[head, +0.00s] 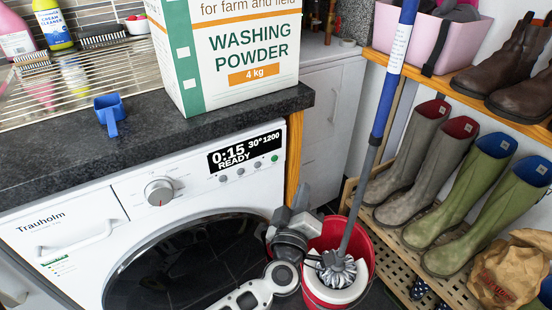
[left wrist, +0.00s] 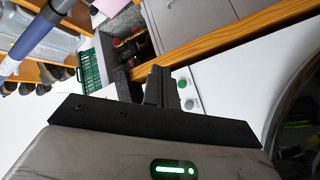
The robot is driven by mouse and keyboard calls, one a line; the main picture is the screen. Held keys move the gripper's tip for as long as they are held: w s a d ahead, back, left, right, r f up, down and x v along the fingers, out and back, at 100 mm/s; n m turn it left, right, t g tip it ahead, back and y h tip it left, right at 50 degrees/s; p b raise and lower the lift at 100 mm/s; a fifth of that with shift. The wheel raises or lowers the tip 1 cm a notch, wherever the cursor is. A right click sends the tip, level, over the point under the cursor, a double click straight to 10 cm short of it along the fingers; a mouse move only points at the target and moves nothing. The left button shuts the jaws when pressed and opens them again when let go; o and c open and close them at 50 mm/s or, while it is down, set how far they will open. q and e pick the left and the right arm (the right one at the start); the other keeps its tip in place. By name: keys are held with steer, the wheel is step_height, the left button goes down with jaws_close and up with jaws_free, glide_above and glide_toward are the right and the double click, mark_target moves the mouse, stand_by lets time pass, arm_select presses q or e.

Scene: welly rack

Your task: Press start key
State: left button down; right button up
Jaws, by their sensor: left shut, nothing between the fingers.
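The white washing machine (head: 90,205) shows "0:15 30° 1200 READY" on its black display (head: 246,150). Several small round keys sit under the display; the rightmost, with a green face (head: 274,158), looks like the start key. The green key (left wrist: 182,83) also shows in the left wrist view, just right of the fingers, with a grey key below it. My left gripper (head: 301,198) is shut and empty, below and right of the green key in the head view. Its fingertips (left wrist: 155,75) appear apart from the panel, though the exact gap is hard to tell. My right gripper is in neither view.
A washing powder box (head: 240,55) and a blue scoop (head: 109,112) stand on the dark worktop (head: 55,155) above the machine. A red bucket (head: 366,262) with a mop (head: 352,225) stands beside my left gripper. Boots (head: 465,205) fill the rack at right.

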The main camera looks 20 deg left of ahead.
mark_target(275, 159)
arm_select(q)
steer(key=w+a+b, duration=0.1)
steer(key=w+a, duration=0.4)
steer(key=a, duration=0.2)
steer(key=shift+w, duration=0.25)
stand_by(0.4)
stand_by(0.7)
stand_by(0.8)
steer(key=shift+w, duration=0.1)
steer(key=shift+w+a, duration=0.2)
steer(key=shift+a, duration=0.1)
steer(key=shift+a, duration=0.1)
stand_by(0.4)
